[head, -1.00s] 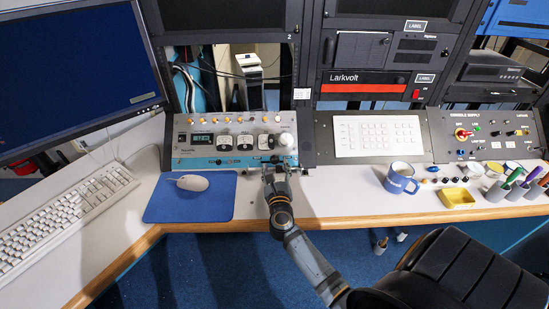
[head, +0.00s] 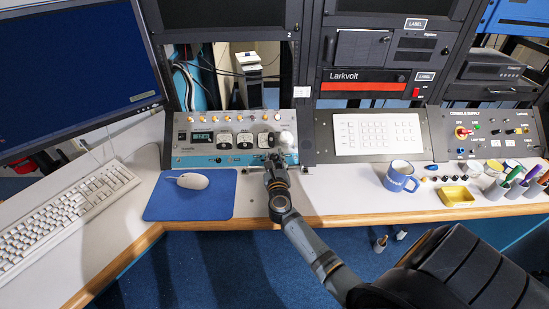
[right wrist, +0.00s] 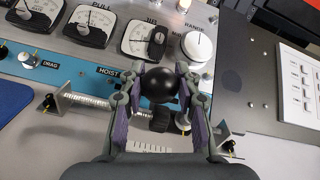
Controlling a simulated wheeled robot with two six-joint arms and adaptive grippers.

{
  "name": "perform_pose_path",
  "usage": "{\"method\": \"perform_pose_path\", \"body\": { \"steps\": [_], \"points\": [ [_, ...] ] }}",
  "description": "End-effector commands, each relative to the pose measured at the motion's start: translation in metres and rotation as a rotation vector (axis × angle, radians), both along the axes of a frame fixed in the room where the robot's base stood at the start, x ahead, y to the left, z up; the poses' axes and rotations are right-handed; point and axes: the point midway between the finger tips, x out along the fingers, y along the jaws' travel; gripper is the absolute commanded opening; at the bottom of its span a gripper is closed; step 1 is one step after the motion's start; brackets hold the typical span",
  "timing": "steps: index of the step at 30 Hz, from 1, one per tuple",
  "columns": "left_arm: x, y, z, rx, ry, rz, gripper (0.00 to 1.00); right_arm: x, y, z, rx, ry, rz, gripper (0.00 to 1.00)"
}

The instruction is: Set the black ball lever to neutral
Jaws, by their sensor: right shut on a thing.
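The black ball lever (right wrist: 159,85) shows in the right wrist view as a shiny ball at the front of the winch console, beside the HOIST label. My right gripper (right wrist: 157,92) is shut on the ball, one finger on each side. In the head view my right gripper (head: 276,161) is at the right part of the console's lower edge and hides the ball. The winch console (head: 205,160) has gauges and a blue lower strip. A scale of tick marks (right wrist: 152,149) lies near the lever. The lever's shaft is mostly hidden. My left gripper is not in view.
A white RANGE knob (right wrist: 197,46) stands just beyond the ball to the right, close to the fingers. A metal bar (right wrist: 90,101) runs along the console front.

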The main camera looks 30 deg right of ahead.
Motion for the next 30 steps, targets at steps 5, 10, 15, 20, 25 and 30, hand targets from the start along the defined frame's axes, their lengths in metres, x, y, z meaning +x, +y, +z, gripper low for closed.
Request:
{"method": "perform_pose_path", "body": {
  "steps": [5,10,15,20,25,30],
  "points": [
    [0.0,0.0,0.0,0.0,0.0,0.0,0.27,0.0,0.0,0.0,0.0,0.0,0.0,0.0],
    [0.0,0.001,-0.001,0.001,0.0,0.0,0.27,0.004,0.006,0.0,0.003,-0.001,0.0,0.0],
    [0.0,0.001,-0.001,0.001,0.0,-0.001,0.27,0.006,0.01,0.0,0.0,0.0,0.0,0.0],
    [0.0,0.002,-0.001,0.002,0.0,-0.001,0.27,0.006,0.01,0.0,0.0,0.0,0.0,0.39],
    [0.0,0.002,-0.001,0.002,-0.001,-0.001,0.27,0.006,0.01,0.0,0.0,0.0,0.0,0.56],
    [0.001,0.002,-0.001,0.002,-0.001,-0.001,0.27,0.006,0.01,0.0,0.0,0.0,0.0,0.56]
  ]
}}
